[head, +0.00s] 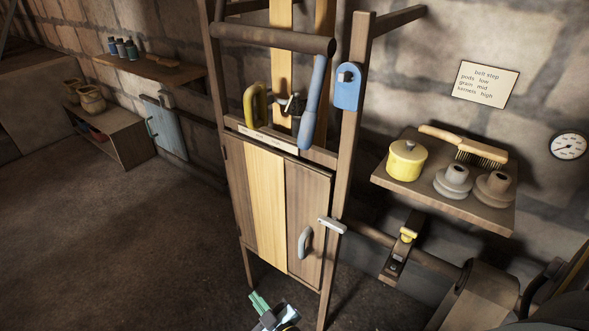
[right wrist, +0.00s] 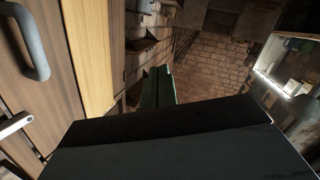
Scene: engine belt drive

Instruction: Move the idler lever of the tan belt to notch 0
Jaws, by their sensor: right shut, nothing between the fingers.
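Two tan belt strips run vertically at the top of the wooden frame, a light one (head: 281,62) and a darker one (head: 325,58). A blue lever (head: 314,102) hangs almost straight down in front of them, and a yellow loop handle (head: 256,104) is to its left. I cannot tell which part is the tan belt's idler lever, and no notch numbers are readable. My right gripper (head: 262,302), with green fingers, is shut and empty, low in front of the cabinet and well below the levers. Its green fingers (right wrist: 157,88) show in the right wrist view. My left gripper is not in view.
The cabinet door has a grey handle (head: 305,243) and a pale latch (head: 332,225). A blue plate (head: 348,88) sits on the right post. A right shelf (head: 450,205) holds a yellow pot and grey pulleys. A yellow-topped bracket (head: 405,240) is below. Floor at left is clear.

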